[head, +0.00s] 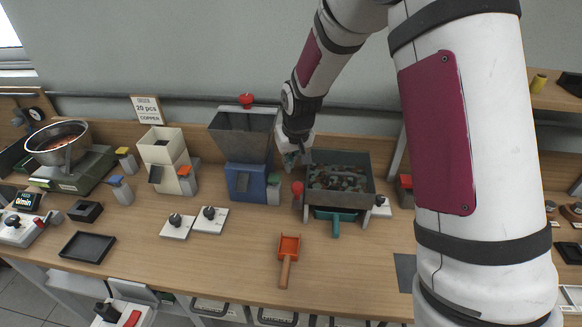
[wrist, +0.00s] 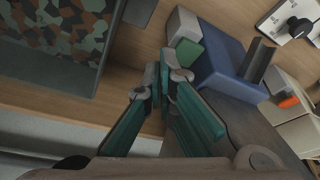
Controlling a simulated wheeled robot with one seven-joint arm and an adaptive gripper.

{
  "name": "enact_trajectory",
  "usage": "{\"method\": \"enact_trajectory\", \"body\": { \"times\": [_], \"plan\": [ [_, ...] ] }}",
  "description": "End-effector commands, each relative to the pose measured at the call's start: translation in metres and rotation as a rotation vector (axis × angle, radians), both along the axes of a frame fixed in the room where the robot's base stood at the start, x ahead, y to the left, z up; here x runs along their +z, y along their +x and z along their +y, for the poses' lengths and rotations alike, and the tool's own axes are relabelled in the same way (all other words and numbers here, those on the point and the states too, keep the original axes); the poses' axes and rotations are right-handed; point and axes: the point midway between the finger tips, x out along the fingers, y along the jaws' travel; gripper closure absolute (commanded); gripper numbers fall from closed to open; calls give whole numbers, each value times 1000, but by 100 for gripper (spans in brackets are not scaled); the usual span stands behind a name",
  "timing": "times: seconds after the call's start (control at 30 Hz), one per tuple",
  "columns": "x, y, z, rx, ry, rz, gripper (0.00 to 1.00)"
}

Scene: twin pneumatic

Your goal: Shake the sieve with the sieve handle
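The sieve (head: 313,198) is a dark grey open-topped tray on legs, holding several mixed brown, green and grey pieces. Its mesh-like bed of pieces also shows at the upper left of the wrist view (wrist: 95,75). A red knob (head: 297,188), which looks like the sieve handle, stands at the sieve's left side; I cannot see it in the wrist view. My gripper (head: 291,160) hangs just left of the sieve's back left corner, above and behind the red knob. In the wrist view its teal fingers (wrist: 164,76) meet at the tips with nothing visible between them.
A blue-based hopper (head: 245,182) stands close left of my gripper. A teal scoop (head: 336,222) sits under the sieve. An orange scoop (head: 288,258) lies in front on the table. The wall is close behind; the table's front middle is mostly clear.

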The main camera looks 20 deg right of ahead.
Motion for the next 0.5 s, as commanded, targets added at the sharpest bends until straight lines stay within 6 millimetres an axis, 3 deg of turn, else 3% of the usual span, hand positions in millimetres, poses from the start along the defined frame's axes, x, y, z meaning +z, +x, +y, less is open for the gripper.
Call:
{"method": "enact_trajectory", "body": {
  "times": [0.2, 0.5],
  "plan": [
    [47, -16, -2, 0, 0, -6, 100],
    [87, -31, -3, 0, 0, -2, 100]
  ]
}}
